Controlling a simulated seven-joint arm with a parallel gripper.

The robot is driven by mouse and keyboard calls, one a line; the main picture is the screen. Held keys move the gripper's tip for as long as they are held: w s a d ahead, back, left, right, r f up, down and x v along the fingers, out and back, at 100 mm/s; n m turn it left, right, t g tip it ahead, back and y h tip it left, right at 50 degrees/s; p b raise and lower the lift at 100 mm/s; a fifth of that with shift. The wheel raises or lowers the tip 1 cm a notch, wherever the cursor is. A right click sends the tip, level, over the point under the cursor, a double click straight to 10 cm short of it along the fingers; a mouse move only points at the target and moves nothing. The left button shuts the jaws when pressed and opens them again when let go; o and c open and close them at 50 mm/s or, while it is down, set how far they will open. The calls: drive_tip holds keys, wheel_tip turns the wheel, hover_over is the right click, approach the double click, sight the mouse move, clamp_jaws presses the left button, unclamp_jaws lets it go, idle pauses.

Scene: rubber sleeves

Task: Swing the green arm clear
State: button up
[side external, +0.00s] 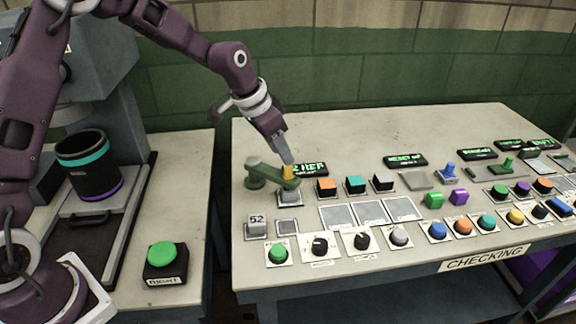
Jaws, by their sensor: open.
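The green arm (274,174) is on the left part of the checking table. It reaches from a round green pivot at its left over a grey square block (290,197). A small yellow piece (288,172) stands by the arm's right part; whether it is fixed to the arm I cannot tell. My gripper (284,158) is open and comes down from above, its tip right at the yellow piece. Whether it touches I cannot tell. The far finger is hidden.
A block marked 52 (255,229) is in front. Several knobs and buttons fill the table's front and right. The table's back left is bare.

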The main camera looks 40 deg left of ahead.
sight(271, 168)
drive_tip(key=x, duration=0.6)
drive_tip(key=shift+f, duration=0.1)
clamp_jaws()
idle(1.1)
